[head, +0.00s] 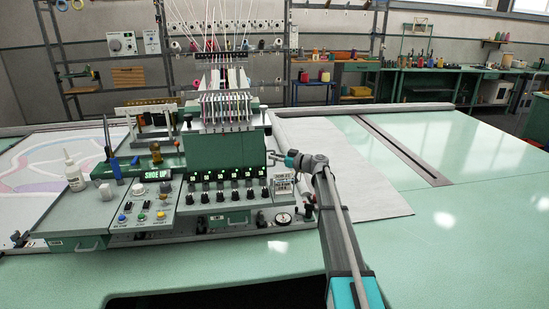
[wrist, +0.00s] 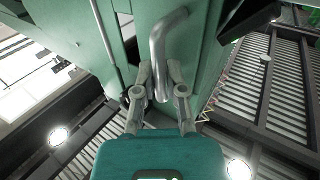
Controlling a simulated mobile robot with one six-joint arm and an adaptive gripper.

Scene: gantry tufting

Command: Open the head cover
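The green head cover (head: 225,157) is on the front of the tufting head, below the row of needles and above a row of black knobs. It looks closed. A bent grey metal handle (wrist: 160,48) stands out from a green panel in the wrist view. My gripper (head: 284,159) is at the right side of the cover in the head view. In the wrist view my gripper (wrist: 158,72) has one finger on each side of the handle's lower part, and the fingers look closed on it. The exact contact is partly hidden.
A control panel (head: 150,205) with a lit "SHOE UP" display stands left of the knobs. A white bottle (head: 74,172) stands at far left. White cloth (head: 345,170) lies on the green table (head: 465,215) to the right, where the surface is mostly clear.

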